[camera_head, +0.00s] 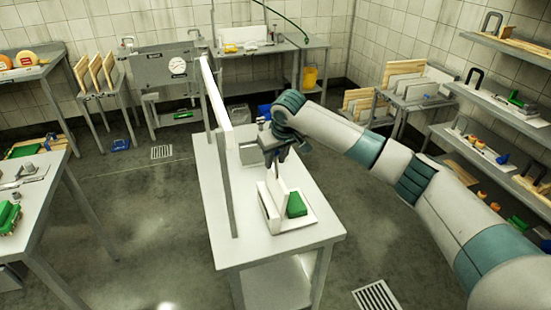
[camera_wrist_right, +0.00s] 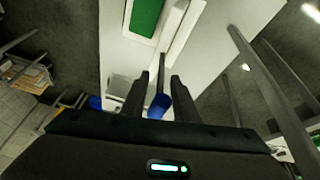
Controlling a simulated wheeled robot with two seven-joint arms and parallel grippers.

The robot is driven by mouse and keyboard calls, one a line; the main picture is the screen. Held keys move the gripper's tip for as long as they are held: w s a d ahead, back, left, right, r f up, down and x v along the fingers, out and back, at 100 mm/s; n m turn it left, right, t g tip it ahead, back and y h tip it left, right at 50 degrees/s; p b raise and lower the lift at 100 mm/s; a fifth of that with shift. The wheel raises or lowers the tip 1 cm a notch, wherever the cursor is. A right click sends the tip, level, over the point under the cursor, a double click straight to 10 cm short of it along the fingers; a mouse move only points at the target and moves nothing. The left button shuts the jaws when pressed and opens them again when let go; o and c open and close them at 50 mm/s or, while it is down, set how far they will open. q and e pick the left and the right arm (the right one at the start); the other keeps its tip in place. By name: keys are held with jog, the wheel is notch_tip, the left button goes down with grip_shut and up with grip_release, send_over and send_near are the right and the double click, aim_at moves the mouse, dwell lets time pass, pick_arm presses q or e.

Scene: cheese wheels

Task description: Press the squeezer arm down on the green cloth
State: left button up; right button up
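The green cloth (camera_head: 296,205) lies folded on the white base of the squeezer (camera_head: 297,223), on the white table in the middle of the head view. White upright pieces, which look like the squeezer arm (camera_head: 269,200), stand along the left side of the cloth. In the wrist view the cloth (camera_wrist_right: 145,17) is at the top, with the white pieces (camera_wrist_right: 183,35) to its right. My right gripper (camera_head: 277,163) is above the table, just beyond the upright pieces. Its fingers (camera_wrist_right: 160,88) are apart with nothing held between them. My left gripper is out of view.
A tall frame with a white top bar (camera_head: 214,93) runs along the table's left edge, near the squeezer. A grey block (camera_head: 250,152) sits at the table's far end. The table's near end (camera_head: 285,250) is clear. Shelves stand at right.

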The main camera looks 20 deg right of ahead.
grip_shut()
jog(key=shift+d+y, duration=0.3)
jog(key=shift+d, duration=0.5)
pick_arm(q)
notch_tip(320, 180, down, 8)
jog(key=b, duration=0.8)
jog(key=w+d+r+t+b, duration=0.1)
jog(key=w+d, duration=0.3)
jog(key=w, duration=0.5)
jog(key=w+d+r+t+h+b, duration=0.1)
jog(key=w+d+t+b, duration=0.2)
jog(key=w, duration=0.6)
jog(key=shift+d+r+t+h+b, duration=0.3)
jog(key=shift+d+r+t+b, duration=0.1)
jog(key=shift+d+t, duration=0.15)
pick_arm(e)
jog(key=d+f+m+y, duration=0.2)
jog(key=d+f+y, duration=0.7)
jog(key=d, duration=0.6)
jog(key=shift+w+f+y, duration=0.3)
jog(key=shift+f, duration=0.15)
